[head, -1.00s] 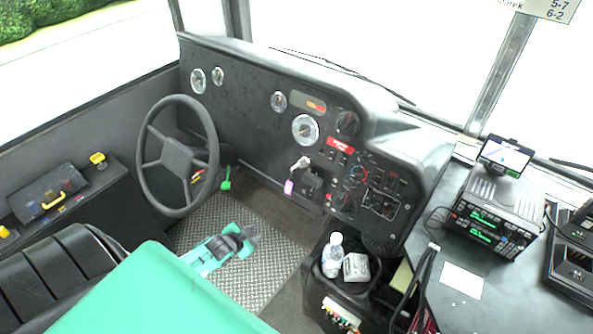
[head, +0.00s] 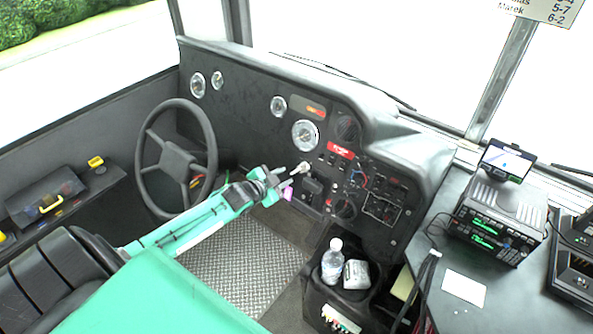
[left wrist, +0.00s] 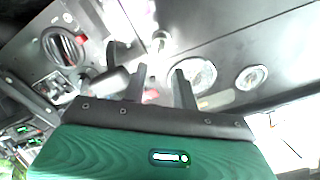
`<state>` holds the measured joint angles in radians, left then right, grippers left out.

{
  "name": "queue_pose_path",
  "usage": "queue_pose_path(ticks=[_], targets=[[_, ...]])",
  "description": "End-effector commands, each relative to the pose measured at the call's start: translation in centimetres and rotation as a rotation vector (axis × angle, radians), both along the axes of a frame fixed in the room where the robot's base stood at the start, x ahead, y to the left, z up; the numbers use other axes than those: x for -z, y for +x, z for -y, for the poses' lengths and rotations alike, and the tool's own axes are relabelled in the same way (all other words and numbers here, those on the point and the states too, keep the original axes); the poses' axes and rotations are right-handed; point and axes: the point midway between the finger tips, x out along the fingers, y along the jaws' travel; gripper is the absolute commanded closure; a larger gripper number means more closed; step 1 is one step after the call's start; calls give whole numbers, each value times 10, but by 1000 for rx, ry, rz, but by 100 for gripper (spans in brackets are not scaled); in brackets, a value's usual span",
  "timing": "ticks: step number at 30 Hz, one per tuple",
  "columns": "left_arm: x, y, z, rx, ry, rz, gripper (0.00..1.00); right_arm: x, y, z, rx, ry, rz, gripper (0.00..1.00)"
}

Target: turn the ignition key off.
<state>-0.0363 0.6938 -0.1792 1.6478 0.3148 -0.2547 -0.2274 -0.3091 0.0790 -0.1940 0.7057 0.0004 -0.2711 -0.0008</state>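The ignition key (head: 303,166), silver, sits in the dashboard to the right of the steering wheel, with a pink tag (head: 289,192) hanging below it. In the left wrist view the bright key and lock area (left wrist: 160,42) shows just beyond the fingertips, and part of the pink tag (left wrist: 151,95) shows between the fingers. My left gripper (head: 283,178) is just left of the key. In the left wrist view its two fingers (left wrist: 161,73) stand apart with nothing clearly gripped between them. Which way the key is turned cannot be made out. My right gripper is out of view.
The steering wheel (head: 176,160) stands left of my arm. Switches and a red label (head: 341,150) lie right of the key. A bottle (head: 333,262) stands in a console below. A radio (head: 497,222) sits on the right-hand counter. The floor plate (head: 235,272) is clear.

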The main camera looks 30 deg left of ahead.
Motion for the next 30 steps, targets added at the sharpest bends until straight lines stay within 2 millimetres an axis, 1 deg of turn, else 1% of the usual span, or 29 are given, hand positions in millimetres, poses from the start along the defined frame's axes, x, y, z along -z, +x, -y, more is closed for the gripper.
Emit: queue_pose_path(ticks=[1, 5, 9, 15, 21, 29, 30], targets=[[1, 8, 0, -2, -1, 1, 71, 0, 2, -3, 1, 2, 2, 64], [7, 25, 2, -1, -3, 1, 71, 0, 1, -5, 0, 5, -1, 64], [14, 43, 4, -1, -2, 0, 71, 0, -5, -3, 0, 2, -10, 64], [21, 63, 6, -1, -3, 0, 71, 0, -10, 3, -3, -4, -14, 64], [25, 71, 7, -1, -1, -1, 71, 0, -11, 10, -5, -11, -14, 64], [25, 72, 7, 0, -1, 0, 71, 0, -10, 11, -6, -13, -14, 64], [25, 72, 7, 0, -1, 0, 73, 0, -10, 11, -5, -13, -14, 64]])
